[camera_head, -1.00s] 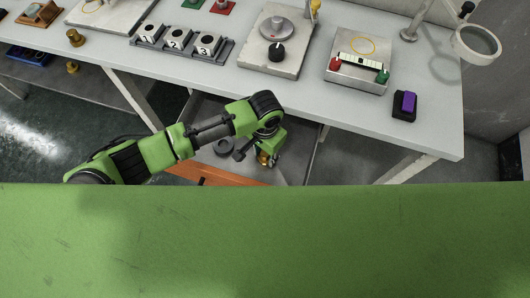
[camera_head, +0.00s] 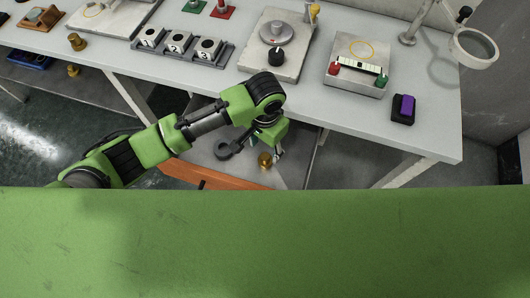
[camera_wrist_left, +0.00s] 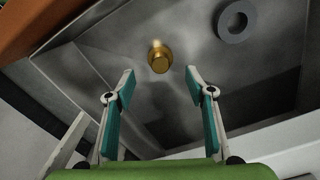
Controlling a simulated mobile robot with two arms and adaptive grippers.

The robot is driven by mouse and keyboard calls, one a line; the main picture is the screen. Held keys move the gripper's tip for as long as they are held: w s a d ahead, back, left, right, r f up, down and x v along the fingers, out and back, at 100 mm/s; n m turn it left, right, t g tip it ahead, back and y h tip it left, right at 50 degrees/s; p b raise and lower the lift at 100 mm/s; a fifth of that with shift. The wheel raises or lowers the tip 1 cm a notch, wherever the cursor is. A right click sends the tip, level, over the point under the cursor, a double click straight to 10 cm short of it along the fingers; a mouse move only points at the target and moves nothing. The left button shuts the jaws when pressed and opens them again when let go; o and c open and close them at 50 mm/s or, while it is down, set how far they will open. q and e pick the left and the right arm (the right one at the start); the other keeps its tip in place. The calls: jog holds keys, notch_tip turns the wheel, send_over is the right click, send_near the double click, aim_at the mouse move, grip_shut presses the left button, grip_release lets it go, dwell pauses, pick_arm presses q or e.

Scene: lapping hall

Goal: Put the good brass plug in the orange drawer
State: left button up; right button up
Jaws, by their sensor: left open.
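A small brass plug (camera_head: 265,160) stands on the grey floor of the open orange drawer (camera_head: 230,183) under the bench. The same plug (camera_wrist_left: 159,58) shows in the left wrist view, just beyond the fingertips. My left gripper (camera_head: 277,155) is over the drawer; its fingers are spread with nothing between them (camera_wrist_left: 158,74). The orange drawer wall (camera_wrist_left: 30,25) shows at the upper left of the wrist view. A second brass plug (camera_head: 77,41) stands on the bench at the left, and a third (camera_head: 73,69) is lower down. My right gripper is not in view.
A dark grey ring (camera_wrist_left: 236,21) lies in the drawer near the plug. The bench top (camera_head: 330,112) overhangs the drawer. It carries a numbered block rack (camera_head: 180,44), a dial plate (camera_head: 277,60), a gauge box (camera_head: 357,75) and a purple-topped block (camera_head: 403,108).

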aim_at(265, 156)
pick_arm(q)
notch_tip(265, 156, up, 5)
jog(key=shift+f, duration=0.1)
dwell(0.5)
